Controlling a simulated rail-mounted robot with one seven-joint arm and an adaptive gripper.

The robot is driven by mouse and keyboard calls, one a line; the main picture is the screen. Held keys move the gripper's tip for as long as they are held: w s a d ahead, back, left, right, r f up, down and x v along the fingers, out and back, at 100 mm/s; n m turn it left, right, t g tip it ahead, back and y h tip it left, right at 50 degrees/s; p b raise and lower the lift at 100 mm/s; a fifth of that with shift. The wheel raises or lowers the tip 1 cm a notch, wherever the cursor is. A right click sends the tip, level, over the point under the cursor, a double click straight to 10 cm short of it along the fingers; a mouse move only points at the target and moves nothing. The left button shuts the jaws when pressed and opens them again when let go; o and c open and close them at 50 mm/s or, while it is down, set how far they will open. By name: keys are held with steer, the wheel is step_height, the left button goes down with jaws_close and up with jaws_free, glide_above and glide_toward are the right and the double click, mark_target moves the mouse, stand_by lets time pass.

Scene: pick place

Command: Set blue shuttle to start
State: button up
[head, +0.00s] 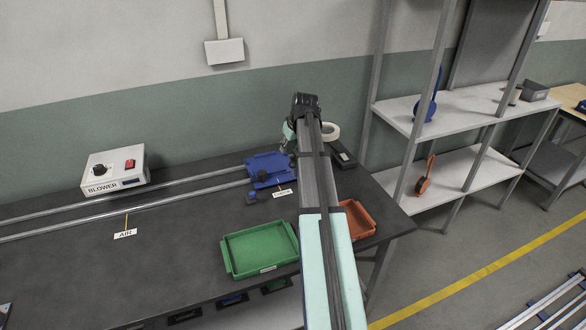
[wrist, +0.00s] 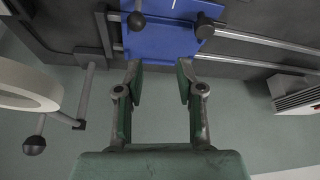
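The blue shuttle (head: 268,168) sits on two metal rails toward the right end of the dark bench. In the wrist view it (wrist: 165,42) lies just beyond my fingertips, with a dark round knob (wrist: 136,21) over it. My gripper (wrist: 160,68) is open, with nothing between its green fingers. In the head view my gripper (head: 289,132) is at the shuttle's far right side, partly hidden by my arm. Whether the fingertips touch the shuttle, I cannot tell. A white label (head: 283,192) lies in front of the shuttle.
The rails (head: 150,202) run left past a white blower box (head: 114,171) and an AIR tag (head: 126,233). A green tray (head: 261,250) and an orange tray (head: 357,220) stand in front. A tape roll (head: 330,132) is behind my arm. Grey shelves (head: 470,110) stand right.

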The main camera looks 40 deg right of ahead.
mark_target(293, 166)
steer(key=s+d+r, duration=0.1)
steer(key=s+d, duration=0.2)
steer(key=p+x, duration=0.1)
steer(key=x, duration=0.4)
steer(key=p+x, duration=0.2)
steer(key=x, duration=0.4)
steer(key=p+x, duration=0.1)
steer(key=x, duration=0.5)
steer(key=shift+s+d+f, duration=0.1)
steer(key=shift+s+f, duration=0.05)
steer(key=shift+s, duration=0.2)
jaws_close()
